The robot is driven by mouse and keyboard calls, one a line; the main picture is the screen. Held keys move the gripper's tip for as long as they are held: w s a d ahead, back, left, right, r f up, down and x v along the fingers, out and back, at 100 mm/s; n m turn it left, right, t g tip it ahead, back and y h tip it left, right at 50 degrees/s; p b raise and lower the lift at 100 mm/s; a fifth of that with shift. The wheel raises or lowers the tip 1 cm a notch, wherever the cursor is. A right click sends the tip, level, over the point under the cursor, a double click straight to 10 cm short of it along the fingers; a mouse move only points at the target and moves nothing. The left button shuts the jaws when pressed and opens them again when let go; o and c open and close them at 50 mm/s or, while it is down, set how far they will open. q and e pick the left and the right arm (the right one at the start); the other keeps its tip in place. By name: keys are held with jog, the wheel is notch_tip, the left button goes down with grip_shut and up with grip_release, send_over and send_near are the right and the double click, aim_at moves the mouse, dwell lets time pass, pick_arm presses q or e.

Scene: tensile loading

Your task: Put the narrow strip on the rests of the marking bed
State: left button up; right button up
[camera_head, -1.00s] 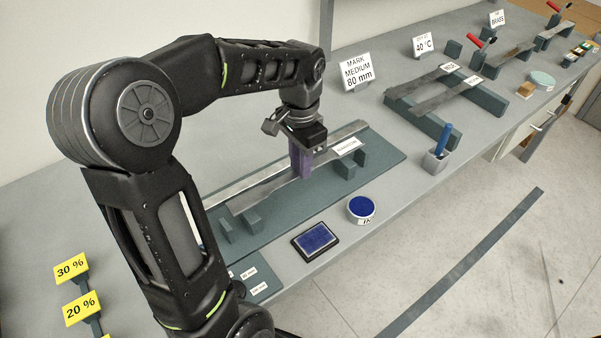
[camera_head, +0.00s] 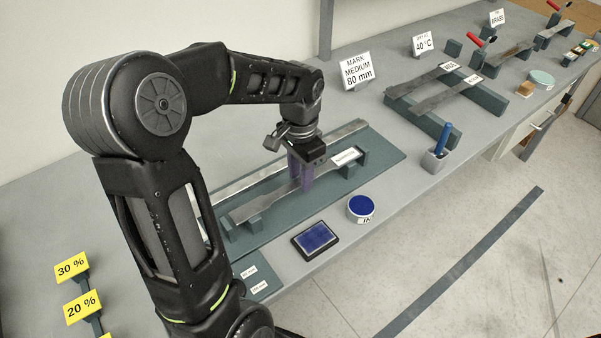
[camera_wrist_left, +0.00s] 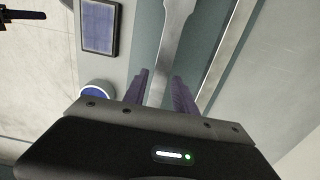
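The narrow strip (camera_head: 268,202), a grey metal piece with a white label at its far end, lies lengthwise along the teal marking bed (camera_head: 385,155). Its ends appear to sit on the bed's rests, with one rest (camera_head: 255,226) at the near end and another (camera_head: 345,171) at the labelled end. My left gripper (camera_head: 301,186) is over the strip's middle, its purple fingers apart. In the left wrist view the fingers (camera_wrist_left: 160,92) stand on either side of the strip (camera_wrist_left: 172,45), with a gap showing.
A long metal ruler-like bar (camera_head: 340,134) runs along the bed's back edge. In front are a blue ink pad (camera_head: 316,238), a round blue-topped tin (camera_head: 361,207) and a pot with a blue-handled tool (camera_head: 436,160). Another stand with strips (camera_head: 440,95) is further right.

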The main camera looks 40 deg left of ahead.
pick_arm(q)
jog(key=shift+o, duration=0.9)
notch_tip(320, 180, up, 12)
jog(key=shift+r, duration=0.2)
jog(key=shift+f, duration=0.1)
